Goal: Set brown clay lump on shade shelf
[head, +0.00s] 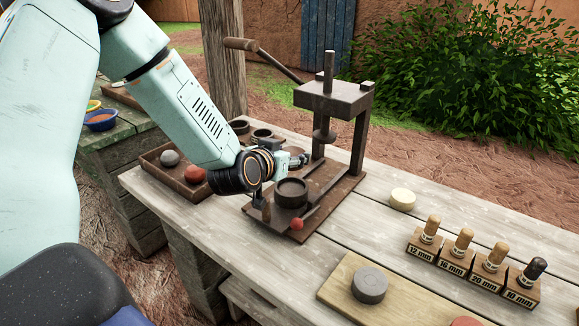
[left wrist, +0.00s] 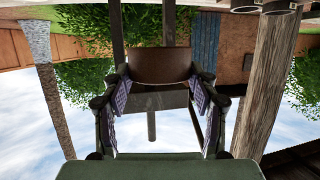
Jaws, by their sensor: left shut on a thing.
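In the head view the lump is mostly hidden by the gripper and hard to make out. I cannot pick out the shade shelf with certainty in either view. My right gripper is not in view.
The dark press (head: 335,98) stands close to my left gripper, with a ring mould (head: 291,193) and red ball (head: 297,224) on its base. A tray (head: 190,190) holds balls.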

